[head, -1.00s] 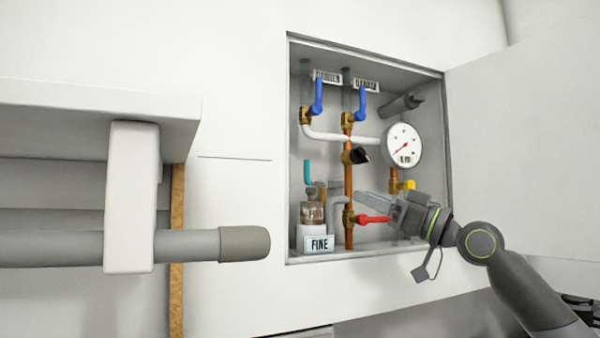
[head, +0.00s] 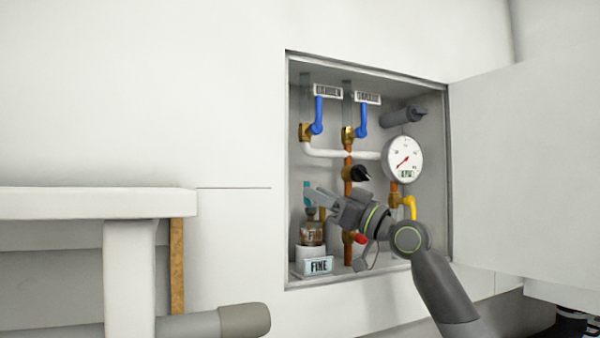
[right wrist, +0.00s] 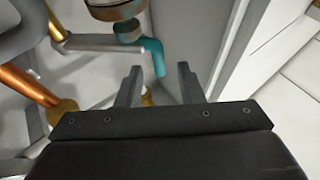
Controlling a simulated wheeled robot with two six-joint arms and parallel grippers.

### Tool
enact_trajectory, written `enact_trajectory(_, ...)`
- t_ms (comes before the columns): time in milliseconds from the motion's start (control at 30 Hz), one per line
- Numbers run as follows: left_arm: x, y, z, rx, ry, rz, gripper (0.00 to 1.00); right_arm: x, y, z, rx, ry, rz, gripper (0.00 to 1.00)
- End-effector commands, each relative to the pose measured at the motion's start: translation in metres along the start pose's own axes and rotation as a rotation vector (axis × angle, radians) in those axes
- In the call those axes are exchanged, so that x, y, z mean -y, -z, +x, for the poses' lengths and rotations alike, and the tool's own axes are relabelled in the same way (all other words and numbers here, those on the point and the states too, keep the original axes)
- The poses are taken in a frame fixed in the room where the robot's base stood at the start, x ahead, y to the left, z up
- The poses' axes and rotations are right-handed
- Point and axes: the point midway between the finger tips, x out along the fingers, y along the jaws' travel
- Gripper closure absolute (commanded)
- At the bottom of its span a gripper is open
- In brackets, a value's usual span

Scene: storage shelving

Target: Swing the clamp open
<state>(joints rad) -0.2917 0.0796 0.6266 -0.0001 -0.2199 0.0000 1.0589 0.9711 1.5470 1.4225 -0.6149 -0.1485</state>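The open wall cabinet (head: 447,200) holds pipes, valves and a bottle. A small teal lever (head: 309,187), which seems to be the clamp, stands upright above the bottle (head: 311,233). My right gripper (head: 314,195) reaches in from the right, and its fingertips overlap the teal lever in the head view. In the right wrist view, the two fingers (right wrist: 158,80) are apart with nothing held. The bent teal lever (right wrist: 153,57) shows beyond and between their tips; contact cannot be told. My left gripper is not in view.
Close around the right gripper are a red handle (head: 360,239), a copper pipe (head: 348,200), a yellow lever (head: 409,205) and a gauge (head: 403,159). Blue levers (head: 318,115) are above. The cabinet door (head: 530,165) stands open at right. A white shelf (head: 90,203) is at left.

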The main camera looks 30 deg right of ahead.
Motion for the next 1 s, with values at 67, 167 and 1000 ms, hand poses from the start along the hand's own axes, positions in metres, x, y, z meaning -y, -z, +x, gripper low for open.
enact_trajectory(67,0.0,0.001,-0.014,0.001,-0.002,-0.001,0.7,0.0,0.006,0.017,-0.002,0.001,0.004,0.66)
enact_trajectory(167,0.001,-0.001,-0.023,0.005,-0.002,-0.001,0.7,0.001,0.004,0.033,0.0,0.002,0.003,0.66)
enact_trajectory(1000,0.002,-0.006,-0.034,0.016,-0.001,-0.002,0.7,0.0,0.0,0.057,0.0,-0.001,-0.001,0.96)
